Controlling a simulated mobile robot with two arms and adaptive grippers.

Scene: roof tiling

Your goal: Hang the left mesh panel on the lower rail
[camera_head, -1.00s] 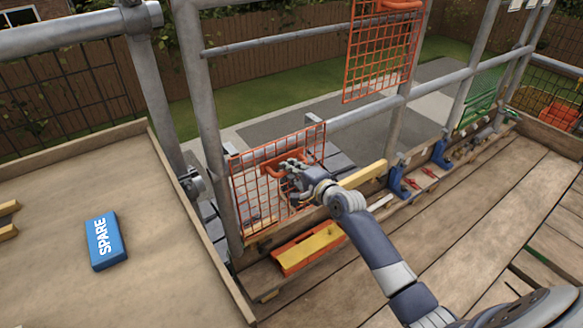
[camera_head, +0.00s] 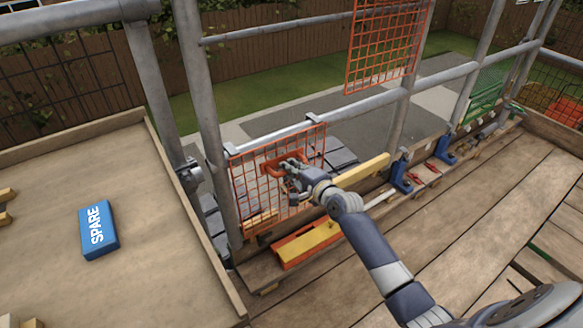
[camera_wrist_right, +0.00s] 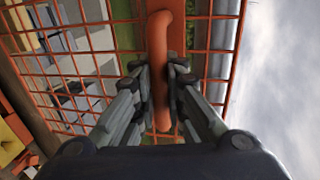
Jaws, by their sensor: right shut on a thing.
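The left mesh panel (camera_head: 250,188) is an orange grid in the head view, upright against the outer side of the scaffold at the left bay. Its top edge lies just under the lower rail (camera_head: 270,137), a grey tube. Grey hooks (camera_head: 313,119) at its top corners are at the rail; I cannot tell whether they bear on it fully. My right gripper (camera_head: 290,170) is shut on the panel's orange handle. In the right wrist view the fingers (camera_wrist_right: 160,90) close around the handle bar (camera_wrist_right: 159,38), with the mesh behind. My left gripper is not in view.
Another orange mesh panel (camera_head: 385,50) hangs higher up to the right. An orange-and-yellow level-like item (camera_head: 306,243) lies below the panel. Blue clamps (camera_head: 400,175) stand along the deck edge.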

